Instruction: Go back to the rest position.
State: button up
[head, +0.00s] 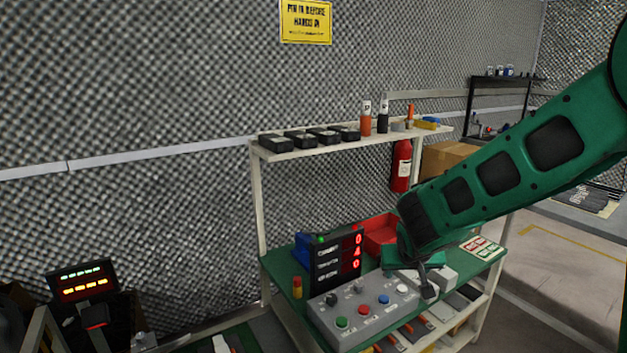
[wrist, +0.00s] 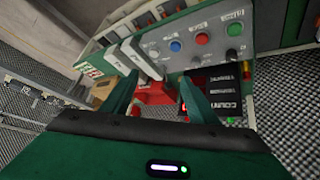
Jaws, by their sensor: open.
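My green arm comes in from the right in the head view. My gripper (head: 425,272) is above the right end of the grey control box (head: 350,330). In the wrist view my gripper (wrist: 160,92) has its two green fingers apart with nothing held between them. The box carries green, red, blue and white buttons and dark knobs, and it also shows in the wrist view (wrist: 203,48). Whether a fingertip touches the box cannot be told.
The box stands on a green-topped workbench (head: 283,268) with a counter display (head: 337,258), a red bin (head: 380,232) and a blue bin. A shelf (head: 300,153) above holds black boxes and bottles. A fire extinguisher (head: 401,165) hangs behind. A lit display (head: 83,282) stands at left.

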jog(key=s+d+r+g+y, duration=0.1)
jog(key=s+d+r, duration=0.3)
jog(key=s, duration=0.6)
jog(key=s+d+r+g+y, duration=0.1)
jog(key=s+d+r+g, duration=0.15)
jog(key=s, duration=0.75)
jog(key=s+d+m+g, duration=0.2)
jog(key=s+d, duration=0.3)
jog(key=s, duration=0.3)
jog(key=s+d+f+m+g, duration=0.1)
jog(key=s+d+m, duration=0.2)
jog(key=s+d, duration=0.3)
jog(key=shift+s+g, duration=0.35)
jog(key=shift+s, duration=0.55)
jog(key=shift+d, duration=0.1)
jog(key=shift+w+f, duration=0.3)
jog(key=shift+w, duration=0.35)
jog(key=shift+c, duration=0.6)
